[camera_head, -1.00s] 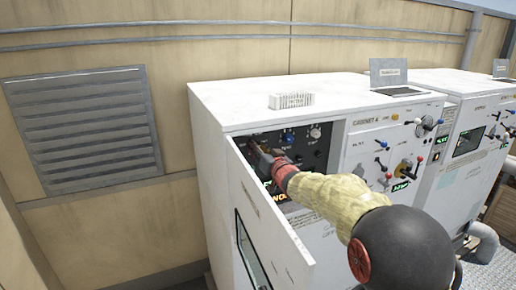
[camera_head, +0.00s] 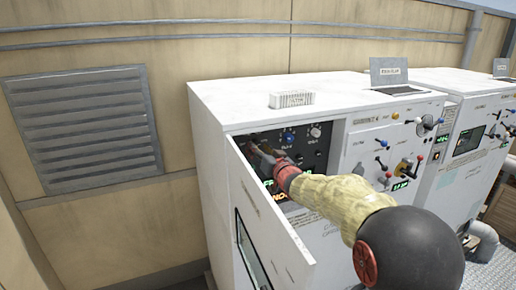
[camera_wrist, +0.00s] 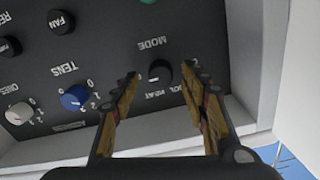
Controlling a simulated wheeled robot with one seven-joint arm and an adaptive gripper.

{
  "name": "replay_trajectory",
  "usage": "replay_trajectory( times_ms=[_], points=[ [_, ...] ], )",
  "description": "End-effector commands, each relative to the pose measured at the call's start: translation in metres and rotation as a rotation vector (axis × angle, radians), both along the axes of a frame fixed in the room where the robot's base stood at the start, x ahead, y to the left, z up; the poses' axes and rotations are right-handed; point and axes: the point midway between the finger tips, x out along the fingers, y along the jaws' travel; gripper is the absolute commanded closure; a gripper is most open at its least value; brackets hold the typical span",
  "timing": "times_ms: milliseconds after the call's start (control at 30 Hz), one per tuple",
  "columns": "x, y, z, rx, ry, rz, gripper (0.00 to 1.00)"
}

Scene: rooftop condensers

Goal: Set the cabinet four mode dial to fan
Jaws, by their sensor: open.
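The mode dial (camera_wrist: 159,72) is a small black knob on the dark panel, under an upside-down MODE label in the wrist view. A white mark shows on the knob, and the words around it are partly hidden by my fingers. My gripper (camera_wrist: 162,82) is open, with one finger on each side of the dial; I cannot tell whether they touch it. In the head view my gripper (camera_head: 262,158) reaches into the open compartment of cabinet 4 (camera_head: 215,110), and the dial is hidden there.
The open door (camera_head: 265,215) hangs at the left of the compartment. In the wrist view, a blue knob (camera_wrist: 75,97), a white knob (camera_wrist: 18,113) and a FAN button (camera_wrist: 61,22) sit left of the dial. The compartment's light frame (camera_wrist: 243,70) is close on the right.

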Motion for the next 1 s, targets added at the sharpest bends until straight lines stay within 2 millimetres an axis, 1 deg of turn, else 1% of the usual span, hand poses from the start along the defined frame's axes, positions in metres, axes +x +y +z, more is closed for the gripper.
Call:
replay_trajectory(
  times_ms=[300,500,700,1000],
  points=[
    [-0.053,-0.023,0.002,0.0,-0.002,0.0,0.55],
    [-0.082,-0.035,0.0,0.0,-0.001,0.0,0.55],
    [-0.097,-0.041,0.0,0.0,-0.001,-0.001,0.55],
    [-0.1,-0.042,-0.001,0.0,0.0,0.0,0.55]
  ],
)
